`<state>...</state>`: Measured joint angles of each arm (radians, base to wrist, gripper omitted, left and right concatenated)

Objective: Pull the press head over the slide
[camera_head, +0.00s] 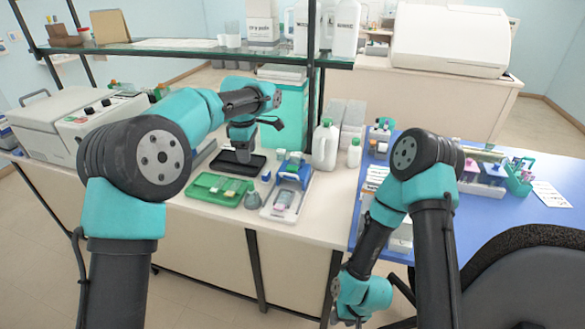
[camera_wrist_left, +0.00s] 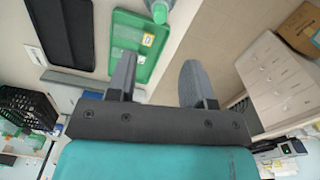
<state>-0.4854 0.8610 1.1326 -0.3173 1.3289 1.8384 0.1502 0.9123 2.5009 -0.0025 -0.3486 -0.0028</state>
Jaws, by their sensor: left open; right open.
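A blue device that looks like the press head (camera_head: 293,171) stands at the back of a white base (camera_head: 268,211) on the bench. A small slide-like piece with a pinkish end (camera_head: 283,202) lies on the front of that base, clear of the blue part. My left gripper (camera_head: 243,156) hangs over the black tray, left of the press and apart from it. In the left wrist view its fingers (camera_wrist_left: 157,82) are apart with nothing between them. My right gripper (camera_head: 347,319) hangs low at the bottom, in front of the bench and away from the press; its fingertips show only small.
A green tray (camera_head: 203,194) and a black tray (camera_head: 226,167) lie left of the press; both show in the left wrist view, green (camera_wrist_left: 148,66) and black (camera_wrist_left: 35,36). A grey flask-like object (camera_head: 251,200) stands close beside the white base. White bottles (camera_head: 325,150) stand behind right.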

